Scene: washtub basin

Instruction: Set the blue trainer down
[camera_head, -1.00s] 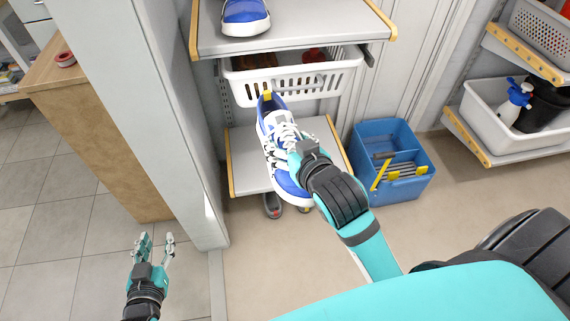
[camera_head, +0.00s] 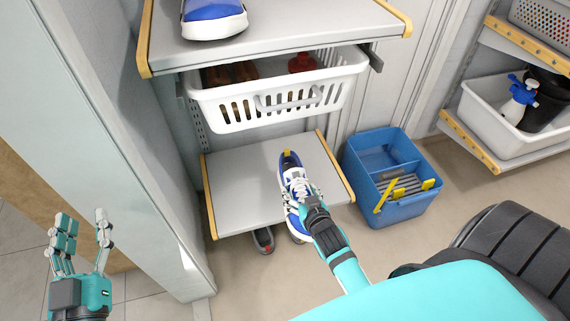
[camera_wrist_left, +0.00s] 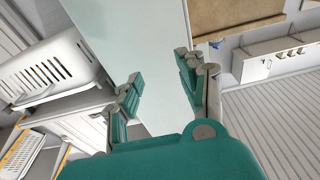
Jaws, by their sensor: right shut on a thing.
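A blue and white trainer (camera_head: 291,184) with a yellow heel tab is over the right part of the lower grey shelf (camera_head: 238,190), its near end reaching the front edge. My right gripper (camera_head: 309,212) is shut on its near part and hides some of it. I cannot tell whether the sole touches the shelf. My left gripper (camera_head: 82,226) is open and empty at the lower left, away from the shelves. Its spread fingers also show in the left wrist view (camera_wrist_left: 160,76). Another blue and white trainer (camera_head: 213,19) stands on the upper shelf (camera_head: 290,32).
A white basket (camera_head: 232,119) hangs above the lower shelf. Grey shoes (camera_head: 263,239) lie under that shelf. A blue bucket (camera_head: 408,208) stands right of it. A grey wall panel (camera_head: 110,130) separates my left gripper from the shelves. The lower shelf's left part is bare.

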